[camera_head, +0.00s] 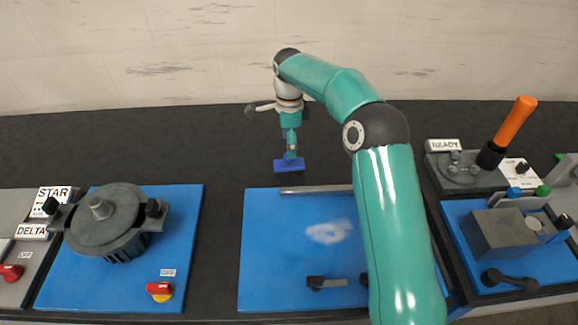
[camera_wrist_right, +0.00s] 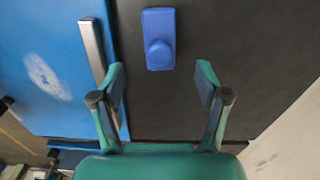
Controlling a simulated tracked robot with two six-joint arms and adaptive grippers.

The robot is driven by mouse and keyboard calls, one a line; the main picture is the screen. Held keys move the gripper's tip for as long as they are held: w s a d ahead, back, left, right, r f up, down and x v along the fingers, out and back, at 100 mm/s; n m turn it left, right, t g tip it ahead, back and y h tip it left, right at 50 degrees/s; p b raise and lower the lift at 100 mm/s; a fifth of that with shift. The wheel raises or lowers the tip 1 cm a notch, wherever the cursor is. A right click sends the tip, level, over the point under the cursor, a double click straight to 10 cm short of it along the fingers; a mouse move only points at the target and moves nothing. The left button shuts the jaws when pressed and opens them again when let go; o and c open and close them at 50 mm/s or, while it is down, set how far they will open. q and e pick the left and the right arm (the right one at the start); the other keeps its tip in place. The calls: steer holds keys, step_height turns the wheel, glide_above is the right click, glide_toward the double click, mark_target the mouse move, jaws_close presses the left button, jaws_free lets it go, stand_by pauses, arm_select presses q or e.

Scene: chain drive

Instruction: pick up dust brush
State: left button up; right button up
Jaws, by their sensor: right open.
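The dust brush is a blue block with a round knob on top. In the head view the brush (camera_head: 289,166) lies on the dark table behind the middle blue board. In the right wrist view the brush (camera_wrist_right: 158,22) is at the top centre, its knob facing the camera. My right gripper (camera_head: 291,147) is above the brush in the head view and overlaps its knob there. In the wrist view the gripper (camera_wrist_right: 161,76) is open and empty, its fingers pointing toward the brush, which lies beyond their tips. My left gripper is not in view.
The middle blue board (camera_head: 275,240) has a white dust patch (camera_head: 328,231) and a grey bar (camera_head: 316,190) at its back edge. A dark motor (camera_head: 108,222) stands on the left board. An orange-handled tool (camera_head: 513,122) stands at right. Dark table around the brush is clear.

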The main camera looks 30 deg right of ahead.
mark_target(289, 163)
step_height(289, 163, down, 3)
steer(key=shift+s+r, duration=0.1)
step_height(289, 163, down, 4)
steer(key=shift+f+p, duration=0.25)
steer(key=shift+p, duration=0.65)
steer(key=shift+f, duration=0.4)
steer(key=shift+c, duration=0.2)
steer(key=c, duration=1.3)
steer(key=shift+o, duration=0.2)
steer(key=shift+r, duration=0.15)
